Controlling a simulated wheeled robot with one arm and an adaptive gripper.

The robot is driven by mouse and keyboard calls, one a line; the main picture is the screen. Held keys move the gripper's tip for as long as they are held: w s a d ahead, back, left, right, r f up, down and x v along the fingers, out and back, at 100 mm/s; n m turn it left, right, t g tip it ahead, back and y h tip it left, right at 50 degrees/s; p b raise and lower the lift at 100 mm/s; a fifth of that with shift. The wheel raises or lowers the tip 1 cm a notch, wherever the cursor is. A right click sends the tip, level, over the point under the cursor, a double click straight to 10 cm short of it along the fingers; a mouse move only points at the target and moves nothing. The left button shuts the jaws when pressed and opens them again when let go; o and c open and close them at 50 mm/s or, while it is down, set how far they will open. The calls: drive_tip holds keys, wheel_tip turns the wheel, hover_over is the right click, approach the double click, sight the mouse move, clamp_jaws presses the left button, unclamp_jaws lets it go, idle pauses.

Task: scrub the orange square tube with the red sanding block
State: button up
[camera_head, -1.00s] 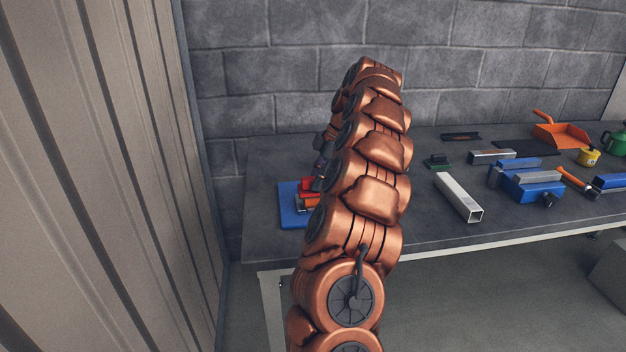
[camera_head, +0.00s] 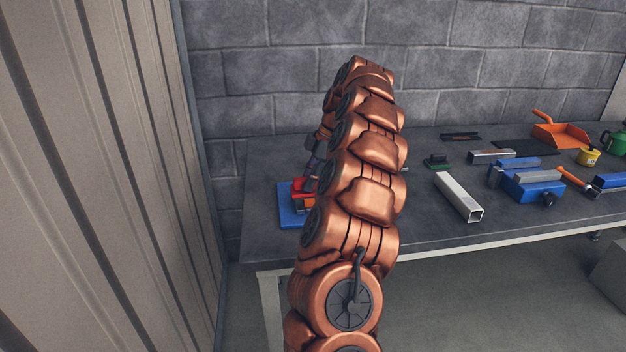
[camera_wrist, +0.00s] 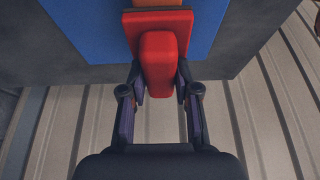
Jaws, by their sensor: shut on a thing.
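The red sanding block (camera_wrist: 158,62) sits between the two fingers of my gripper (camera_wrist: 160,84) in the wrist view. The gripper is shut on the block's raised grip, and a wider red plate lies beneath it. A strip of the orange square tube (camera_wrist: 158,3) shows at the top edge, just beyond the block. In the head view the red block (camera_head: 298,186) is just above the orange tube (camera_head: 307,207), over the blue mat (camera_head: 290,214). My arm hides much of both. I cannot tell whether block and tube touch.
A silver square tube (camera_head: 457,195) lies to the right of my arm. A blue vise (camera_head: 532,187), an orange dustpan (camera_head: 560,133) and a yellow pot (camera_head: 588,156) are further right. A ribbed wall (camera_head: 110,180) stands close on the left.

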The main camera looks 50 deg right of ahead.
drive_tip(key=shift+r+p, duration=1.25)
drive_tip(key=shift+r, duration=1.35)
drive_tip(key=w+a+f+m+t+h+p, duration=0.1)
drive_tip(key=w+a+f+m+p, duration=0.1)
drive_tip(key=w+a, duration=0.55)
drive_tip(key=w+a+f+m+p, duration=0.1)
drive_tip(key=w+a+f+m, duration=0.2)
drive_tip(key=a, duration=0.8)
drive_tip(key=s+a+f+m+h+p, duration=0.1)
drive_tip(key=s+a+f+m+p, duration=0.1)
drive_tip(key=a, duration=0.7)
drive_tip(key=s+a+f+m+h+p, duration=0.1)
drive_tip(key=s+a+f+m+p, duration=0.1)
drive_tip(key=a+f, duration=0.3)
drive_tip(key=shift+a+f+m+t+h, duration=0.15)
drive_tip(key=shift+a+m+t+h, duration=0.45)
drive_tip(key=shift+a, duration=1.45)
